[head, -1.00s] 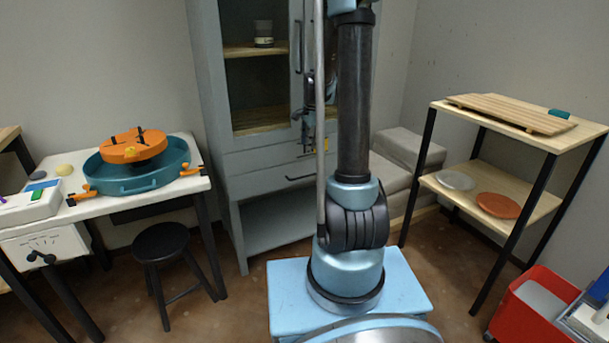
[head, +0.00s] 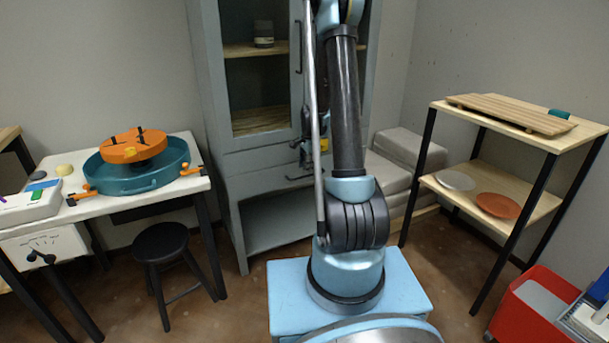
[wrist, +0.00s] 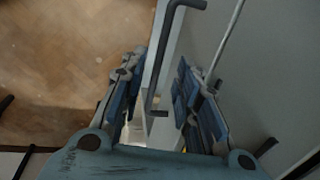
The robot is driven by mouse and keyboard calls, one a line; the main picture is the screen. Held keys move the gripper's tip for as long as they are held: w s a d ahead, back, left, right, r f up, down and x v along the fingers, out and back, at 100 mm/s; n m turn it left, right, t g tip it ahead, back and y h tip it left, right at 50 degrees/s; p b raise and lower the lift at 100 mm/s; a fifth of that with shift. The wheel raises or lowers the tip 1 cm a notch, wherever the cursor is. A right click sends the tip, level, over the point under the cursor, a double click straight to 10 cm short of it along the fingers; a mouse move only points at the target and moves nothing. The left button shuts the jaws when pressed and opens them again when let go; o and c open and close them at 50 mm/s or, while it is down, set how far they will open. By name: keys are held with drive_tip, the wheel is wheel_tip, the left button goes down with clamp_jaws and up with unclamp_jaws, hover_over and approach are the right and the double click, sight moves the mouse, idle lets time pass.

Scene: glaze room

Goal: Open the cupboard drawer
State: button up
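The cupboard (head: 208,110) is tall and grey, behind my arm in the head view. Its drawer (head: 255,184) is a grey front below the glazed door and looks flush with the body. The dark drawer handle (head: 296,178) is partly hidden by my arm. In the wrist view, a dark handle bar (wrist: 165,55) runs between the two blue-padded fingers of my gripper (wrist: 161,64). The fingers stand apart, with gaps visible beside the bar. In the head view my gripper (head: 307,155) is small and mostly hidden, close to the drawer front.
An open shelf space lies below the drawer. A black stool (head: 160,243) and a table with a teal basin (head: 135,180) stand left. Grey blocks (head: 408,150) lie right of the cupboard. A wooden rack (head: 540,135) and red bin (head: 530,300) stand further right.

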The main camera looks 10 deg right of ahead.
sight(305, 176)
drive_tip(key=shift+w+a+f, duration=0.1)
drive_tip(key=shift+w+f, duration=0.1)
drive_tip(key=shift+f, duration=0.9)
drive_tip(key=shift+w+a+f, duration=0.1)
drive_tip(key=shift+w+f, duration=0.1)
drive_tip(key=shift+f, duration=0.9)
drive_tip(key=shift+c, duration=0.6)
clamp_jaws()
drive_tip(key=shift+s, duration=0.15)
